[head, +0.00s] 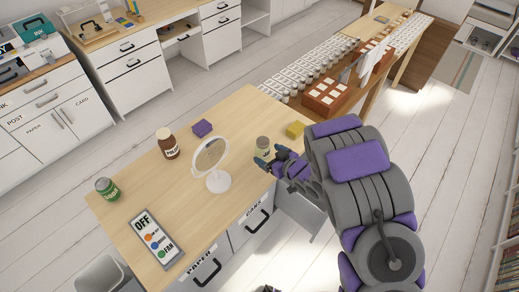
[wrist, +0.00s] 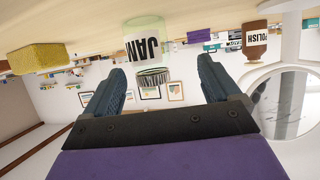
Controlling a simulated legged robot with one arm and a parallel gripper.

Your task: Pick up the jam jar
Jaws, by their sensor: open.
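The jam jar (head: 263,146) stands on the wooden desk near its right edge. In the wrist view, which is upside down, the jar (wrist: 145,45) shows clear glass, a white label reading JAM and a lid. My gripper (head: 269,160) is beside the jar at the desk's edge. In the wrist view my gripper (wrist: 162,72) is open, with nothing held between its fingers. The jar lies ahead of the fingers, roughly in line with the gap and nearer the left finger. I cannot tell the exact distance between them.
A round mirror (head: 211,158) stands left of the jar. A yellow block (head: 294,130) lies to its right, close by. A brown polish bottle (head: 167,143), purple block (head: 202,128), green jar (head: 107,188) and switch panel (head: 157,238) are farther left on the desk (head: 130,165).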

